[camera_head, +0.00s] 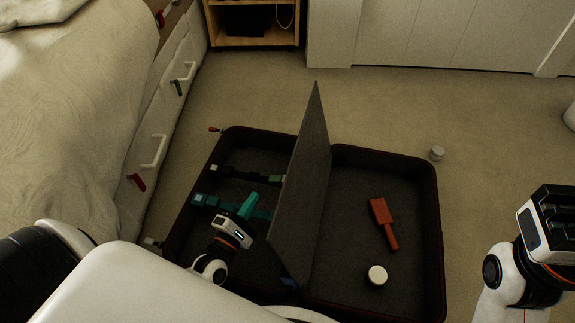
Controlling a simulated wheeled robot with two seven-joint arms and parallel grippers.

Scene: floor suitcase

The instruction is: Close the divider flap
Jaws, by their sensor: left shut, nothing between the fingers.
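The dark suitcase (437,215) lies open on the floor. Its grey divider flap (308,185) stands nearly upright along the middle, between the left and right compartments. My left gripper (245,216) is over the left compartment, left of the flap, shut and empty. Its fingertips are hard to make out against the dark lining and a teal strap (208,200). I cannot tell whether it touches the strap. My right gripper (558,212) is outside the suitcase at the right edge; its finger opening cannot be made out. My own body hides the suitcase's near left part.
The right compartment holds a red brush-like item (382,212) and a small white round container (377,275). A bed (75,110) with drawers (160,130) borders the left. Carpet beyond the suitcase is mostly clear.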

